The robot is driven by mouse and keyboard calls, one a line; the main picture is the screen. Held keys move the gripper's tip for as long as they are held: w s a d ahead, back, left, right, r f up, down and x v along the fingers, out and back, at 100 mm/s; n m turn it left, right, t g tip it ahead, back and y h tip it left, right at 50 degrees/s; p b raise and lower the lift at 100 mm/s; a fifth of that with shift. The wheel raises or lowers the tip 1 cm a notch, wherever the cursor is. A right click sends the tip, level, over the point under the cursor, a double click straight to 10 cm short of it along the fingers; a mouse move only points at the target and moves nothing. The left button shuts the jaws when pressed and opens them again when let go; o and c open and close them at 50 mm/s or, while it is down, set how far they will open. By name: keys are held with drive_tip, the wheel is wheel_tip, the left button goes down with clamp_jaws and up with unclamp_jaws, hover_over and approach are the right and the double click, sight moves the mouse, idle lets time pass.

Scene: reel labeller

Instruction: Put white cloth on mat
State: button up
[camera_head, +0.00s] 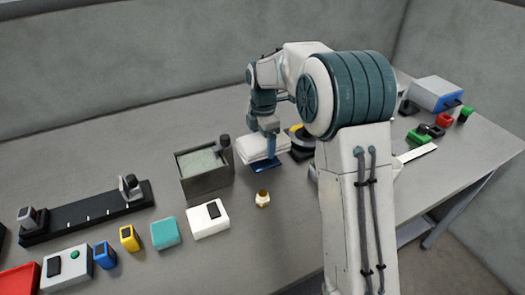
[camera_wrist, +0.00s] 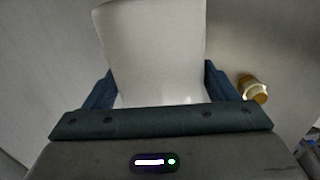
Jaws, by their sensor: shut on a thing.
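The white cloth (camera_head: 254,149) is a thick folded pad at the middle of the bench in the head view. My gripper (camera_head: 271,150) points down at it, with a blue finger in front of it. In the wrist view the cloth (camera_wrist: 152,50) fills the space between the blue fingers of my gripper (camera_wrist: 158,92), which is shut on it. A flat dark blue patch (camera_head: 283,162) shows just below and right of the cloth; I cannot tell whether it is the mat. My gripper hides part of the cloth, and its contact with the bench is unclear.
A grey metal tank (camera_head: 205,180) stands close left of the cloth. A small brass-and-white bottle (camera_head: 262,199) stands in front; it also shows in the wrist view (camera_wrist: 253,88). A dark round device (camera_head: 301,146) is close right. A white box (camera_head: 208,220) lies front left. Bare bench lies behind.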

sight(263, 139)
drive_tip(key=shift+f, duration=2.05)
drive_tip(key=shift+f, duration=0.1)
drive_tip(key=o, duration=1)
drive_tip(key=shift+c, duration=0.2)
wheel_tip(263, 139, up, 12)
drive_tip(key=shift+f, duration=0.2)
drive_tip(key=shift+r, duration=0.35)
drive_tip(key=shift+s, duration=0.2)
drive_tip(key=s+d+m+t, duration=0.1)
drive_tip(key=s+d+m, duration=0.3)
drive_tip(key=s+m, duration=0.3)
drive_tip(key=s+d+f+m, duration=0.1)
drive_tip(key=s+d+m, duration=0.2)
drive_tip(key=s+m, duration=0.5)
drive_tip(key=s+d+f+m+t, duration=0.1)
drive_tip(key=s+d+m, duration=0.3)
drive_tip(key=s, duration=1)
drive_tip(key=m, duration=0.3)
drive_tip(key=shift+d+m+t, duration=0.3)
drive_tip(key=shift+m, duration=0.1)
